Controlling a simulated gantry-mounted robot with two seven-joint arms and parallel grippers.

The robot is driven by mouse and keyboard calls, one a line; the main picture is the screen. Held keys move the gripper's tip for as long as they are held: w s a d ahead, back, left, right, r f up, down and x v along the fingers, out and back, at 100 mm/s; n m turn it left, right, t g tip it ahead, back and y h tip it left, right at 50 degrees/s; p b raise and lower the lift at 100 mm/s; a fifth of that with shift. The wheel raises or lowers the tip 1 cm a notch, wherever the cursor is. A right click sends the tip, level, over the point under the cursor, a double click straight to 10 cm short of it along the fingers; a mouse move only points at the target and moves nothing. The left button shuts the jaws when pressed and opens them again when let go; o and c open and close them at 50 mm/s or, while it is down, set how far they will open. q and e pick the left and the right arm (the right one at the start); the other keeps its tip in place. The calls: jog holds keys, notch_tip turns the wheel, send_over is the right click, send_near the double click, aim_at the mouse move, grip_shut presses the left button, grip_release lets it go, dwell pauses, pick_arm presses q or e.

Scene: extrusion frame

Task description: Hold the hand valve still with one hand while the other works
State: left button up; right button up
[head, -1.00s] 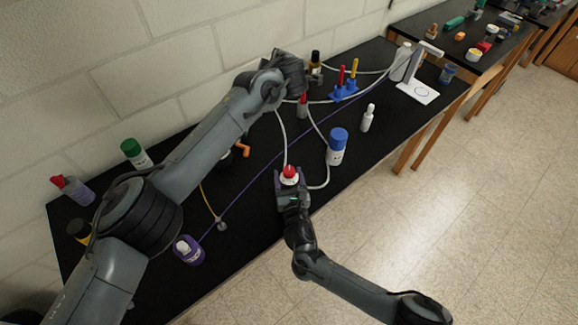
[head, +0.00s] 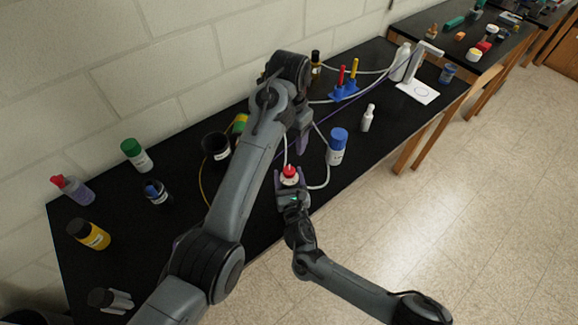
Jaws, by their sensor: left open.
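The hand valve (head: 289,173), with a red knob on a white body, is near the front edge of the black bench in the head view. White hoses run from it. My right gripper (head: 291,181) comes from the front and has a finger on each side of the valve's body, closed around it. The lower body is hidden by the gripper. My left gripper (head: 298,150) is open and empty, pointing down just behind and above the valve, apart from the red knob. Its fingers show only small and dark.
A blue-capped bottle (head: 337,146) stands close right of the valve, with a small white bottle (head: 367,118) beyond. A blue holder (head: 344,93) with red and yellow tools is behind. Several bottles and a black cup (head: 216,147) stand left. My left arm hides the middle bench.

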aim_at(289, 170)
pick_arm(q)
notch_tip(289, 170, down, 12)
jog(key=shift+s+a+f, duration=0.1)
dwell(0.6)
jog(key=c, duration=1.1)
